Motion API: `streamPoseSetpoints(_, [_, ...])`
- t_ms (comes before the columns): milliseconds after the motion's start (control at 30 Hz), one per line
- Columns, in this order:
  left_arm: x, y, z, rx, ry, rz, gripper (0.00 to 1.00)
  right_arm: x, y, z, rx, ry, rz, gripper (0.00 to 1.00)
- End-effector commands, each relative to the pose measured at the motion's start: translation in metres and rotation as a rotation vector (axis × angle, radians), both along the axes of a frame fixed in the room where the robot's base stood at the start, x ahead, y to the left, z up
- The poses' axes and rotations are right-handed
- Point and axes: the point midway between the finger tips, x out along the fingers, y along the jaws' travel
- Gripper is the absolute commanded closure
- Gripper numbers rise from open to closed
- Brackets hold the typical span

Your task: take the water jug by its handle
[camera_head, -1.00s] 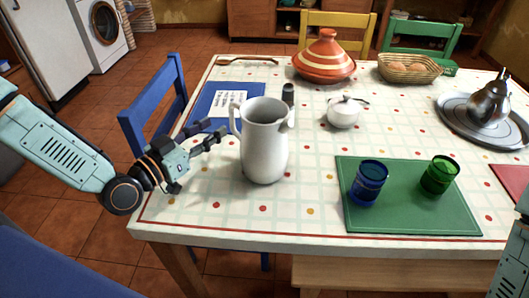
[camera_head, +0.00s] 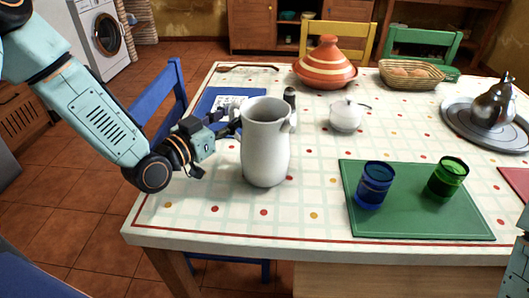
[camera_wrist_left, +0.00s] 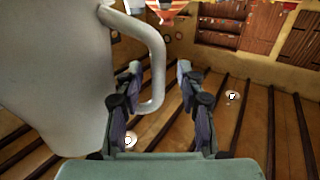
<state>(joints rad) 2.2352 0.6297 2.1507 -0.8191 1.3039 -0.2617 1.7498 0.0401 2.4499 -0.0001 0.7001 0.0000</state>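The white water jug (camera_head: 265,150) stands upright on the table near its front left. In the left wrist view the jug's body (camera_wrist_left: 50,75) fills the left side and its looped handle (camera_wrist_left: 158,60) hangs at the centre. My left gripper (camera_wrist_left: 158,75) is open, with one finger on each side of the handle's lower part; I cannot tell whether either touches it. In the head view my left gripper (camera_head: 228,122) is at the jug's left side, its fingertips partly hidden behind the jug. My right gripper is out of view.
A green mat (camera_head: 420,222) with a blue glass (camera_head: 373,187) and a green glass (camera_head: 447,178) lies to the right of the jug. A white sugar bowl (camera_head: 346,117) and dark shaker (camera_head: 289,97) stand behind. A blue chair (camera_head: 160,110) is at the left edge.

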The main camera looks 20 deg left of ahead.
Motion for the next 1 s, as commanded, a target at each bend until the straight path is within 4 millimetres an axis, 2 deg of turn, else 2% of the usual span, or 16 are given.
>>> streamPoseSetpoints(133, [-0.0001,0.0000,0.0005,0.000,0.000,0.000,0.63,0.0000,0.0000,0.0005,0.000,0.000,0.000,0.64])
streamPoseSetpoints(567, [-0.0004,0.0001,0.0001,0.000,0.001,0.000,0.99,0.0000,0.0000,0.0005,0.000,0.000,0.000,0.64])
streamPoseSetpoints(1000, [-0.0005,0.0000,0.0000,-0.002,0.002,0.000,1.00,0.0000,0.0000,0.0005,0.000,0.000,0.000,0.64])
